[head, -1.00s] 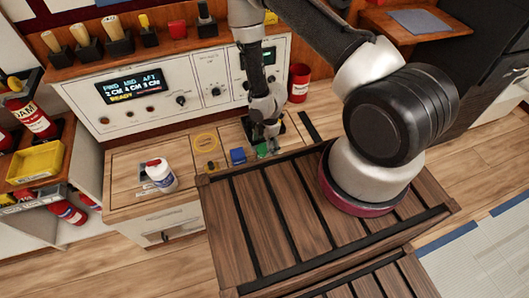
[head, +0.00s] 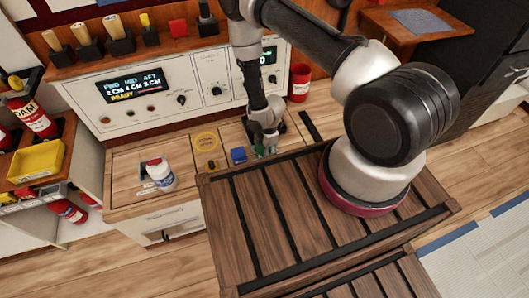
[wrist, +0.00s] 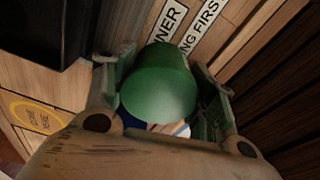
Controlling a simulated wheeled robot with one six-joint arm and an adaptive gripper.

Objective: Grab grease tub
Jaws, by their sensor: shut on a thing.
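A green cylinder, which I take for the grease tub (wrist: 160,82), fills the space between the fingers of my gripper (wrist: 162,100) in the wrist view. The fingers are shut on it, one on each side. In the head view my gripper (head: 265,142) points down over the wooden counter, beside the slatted crate top. Only a little green shows there, and the rest of the tub is hidden by the fingers. I cannot tell whether its base touches the counter.
A white bottle (head: 160,176) stands farther left. A control panel (head: 180,85) rises behind, with a red can (head: 300,83) to its right. The slatted crate (head: 285,215) is in front.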

